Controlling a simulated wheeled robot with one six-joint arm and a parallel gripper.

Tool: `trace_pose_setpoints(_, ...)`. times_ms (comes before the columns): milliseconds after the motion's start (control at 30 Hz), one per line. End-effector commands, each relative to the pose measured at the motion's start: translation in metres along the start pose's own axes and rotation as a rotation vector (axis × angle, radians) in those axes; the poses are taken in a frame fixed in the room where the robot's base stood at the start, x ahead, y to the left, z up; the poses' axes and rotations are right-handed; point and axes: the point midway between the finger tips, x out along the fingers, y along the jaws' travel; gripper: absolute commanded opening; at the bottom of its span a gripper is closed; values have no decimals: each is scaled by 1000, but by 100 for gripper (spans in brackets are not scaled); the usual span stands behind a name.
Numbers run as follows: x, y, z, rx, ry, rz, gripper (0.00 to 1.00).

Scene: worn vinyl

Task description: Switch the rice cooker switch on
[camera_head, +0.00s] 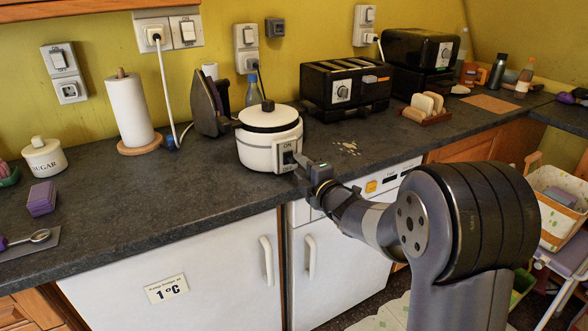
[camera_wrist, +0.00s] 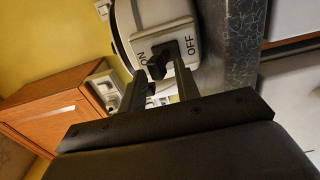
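The white rice cooker (camera_head: 262,149) with a black lid knob stands on the dark counter, below and left of the toaster. Its grey switch plate (camera_head: 281,152) is marked ON at the top and OFF at the bottom. A black switch lever (camera_wrist: 158,66) sticks out of the plate in the wrist view. I cannot tell which way it is set. My gripper (camera_head: 303,163) is at the front of the switch, and its fingers (camera_wrist: 160,80) are apart. The lever's end shows between or just beyond the fingertips. I cannot tell whether they touch it.
An iron (camera_head: 207,104) and a blue-capped bottle (camera_head: 252,91) stand behind the cooker. A black toaster (camera_head: 347,84) and a toast rack (camera_head: 426,109) are to the right. The counter (camera_head: 150,205) left of the cooker is mostly bare. White cabinet doors (camera_head: 190,275) lie below.

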Motion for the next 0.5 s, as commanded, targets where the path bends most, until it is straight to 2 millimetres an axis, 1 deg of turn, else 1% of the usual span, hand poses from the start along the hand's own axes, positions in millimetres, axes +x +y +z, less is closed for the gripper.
trace_pose_setpoints(267, -4, -2, 0, 0, 0, -1, 31)
trace_pose_setpoints(500, -18, -2, 1, 1, -1, 0, 31)
